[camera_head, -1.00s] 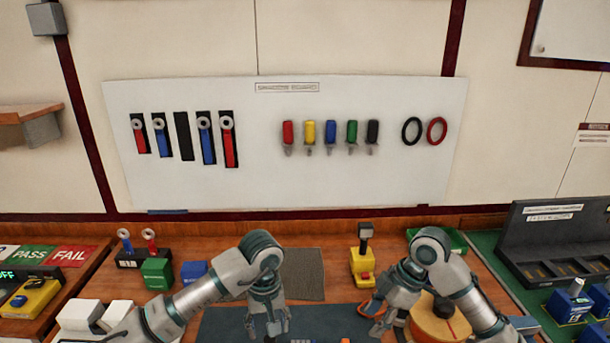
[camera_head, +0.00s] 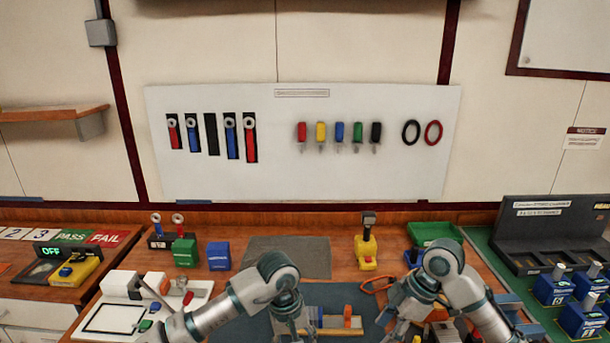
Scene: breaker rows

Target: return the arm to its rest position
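Both my arms reach in from the bottom over the workbench, elbows raised and hands pointing down. My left gripper (camera_head: 293,328) hangs over the dark mat (camera_head: 258,325), just left of a blue-and-orange item (camera_head: 338,321) on the mat. Its fingertips are near the bottom edge and I cannot tell how wide they are. My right gripper (camera_head: 386,320) is right of that item and in front of an orange ring-like item (camera_head: 376,285) on the bench. Its fingers are small and partly hidden by the wrist. I see nothing clearly held in either hand.
A yellow device (camera_head: 366,253) stands behind the hands, with a green tray (camera_head: 434,233) to its right. Green (camera_head: 185,252) and blue (camera_head: 218,257) boxes stand at left. Blue breakers (camera_head: 553,288) fill the right side. A tool board (camera_head: 300,180) hangs behind.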

